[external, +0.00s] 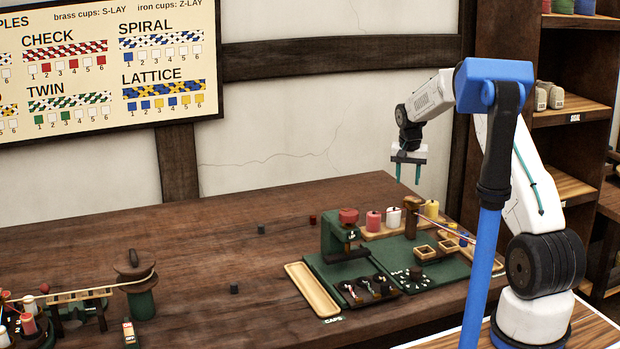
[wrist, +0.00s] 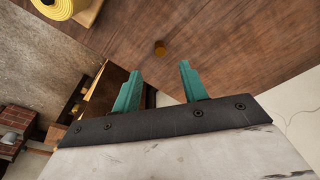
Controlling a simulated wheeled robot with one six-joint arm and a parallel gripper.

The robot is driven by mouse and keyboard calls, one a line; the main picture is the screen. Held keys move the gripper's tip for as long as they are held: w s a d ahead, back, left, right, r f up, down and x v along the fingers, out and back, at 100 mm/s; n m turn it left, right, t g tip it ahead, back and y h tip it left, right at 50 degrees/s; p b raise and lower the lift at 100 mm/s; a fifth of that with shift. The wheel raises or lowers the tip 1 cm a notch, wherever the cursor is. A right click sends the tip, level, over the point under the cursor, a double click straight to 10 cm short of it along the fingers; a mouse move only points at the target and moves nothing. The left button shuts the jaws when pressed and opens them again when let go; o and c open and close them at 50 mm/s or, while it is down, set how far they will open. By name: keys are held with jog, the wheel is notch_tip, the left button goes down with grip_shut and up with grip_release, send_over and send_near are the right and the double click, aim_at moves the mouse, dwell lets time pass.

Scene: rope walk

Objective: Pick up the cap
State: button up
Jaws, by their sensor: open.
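A green bench mat (external: 315,265) holds a press with a red knob (external: 348,216), small tools and wooden frames. Red, white and yellow spools (external: 432,208) stand behind it. Shelves (external: 570,112) rise at the right.

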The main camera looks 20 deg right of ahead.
jog(key=f, duration=0.7)
jog(key=shift+w+d+f, duration=0.15)
jog(key=shift+w+d, duration=0.1)
jog(key=shift+w, duration=0.15)
grip_shut()
